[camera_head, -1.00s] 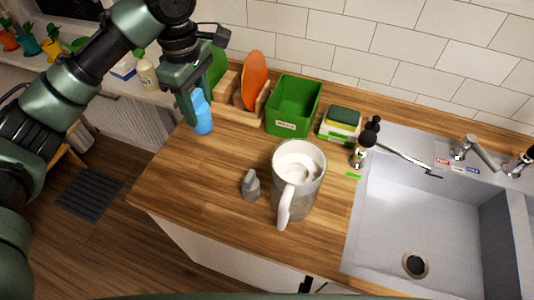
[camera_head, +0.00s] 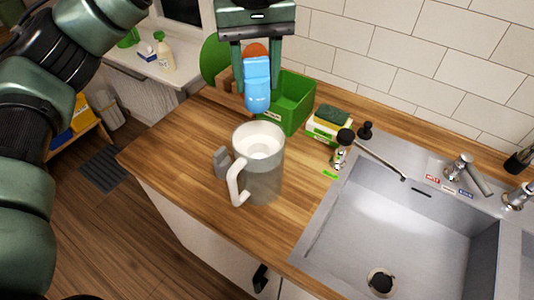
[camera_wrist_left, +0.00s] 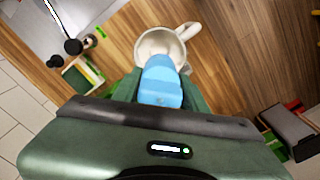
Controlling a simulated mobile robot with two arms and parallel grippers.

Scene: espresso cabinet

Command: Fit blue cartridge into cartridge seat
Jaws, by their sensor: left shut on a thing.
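The blue cartridge (camera_head: 257,88) is held upright between the two fingers of my left gripper (camera_head: 258,72), above the worktop and behind the pitcher. In the left wrist view the cartridge (camera_wrist_left: 160,82) shows between the fingers and overlaps the pitcher's mouth. The grey pitcher (camera_head: 263,180) stands upright with its handle toward the front left. Its white insert (camera_head: 259,141) shows through the open top. I take this insert to hold the cartridge seat; its details are too small to tell. The cartridge is apart from the pitcher in the head view. My right gripper is not in view.
A small grey piece (camera_head: 222,161) stands left of the pitcher, partly hidden by it. A green bin (camera_head: 296,98) is behind, beside a rack with plates. A sponge in its holder (camera_head: 329,125) and a brush (camera_head: 342,150) stand near the sink (camera_head: 405,225). The left worktop is clear.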

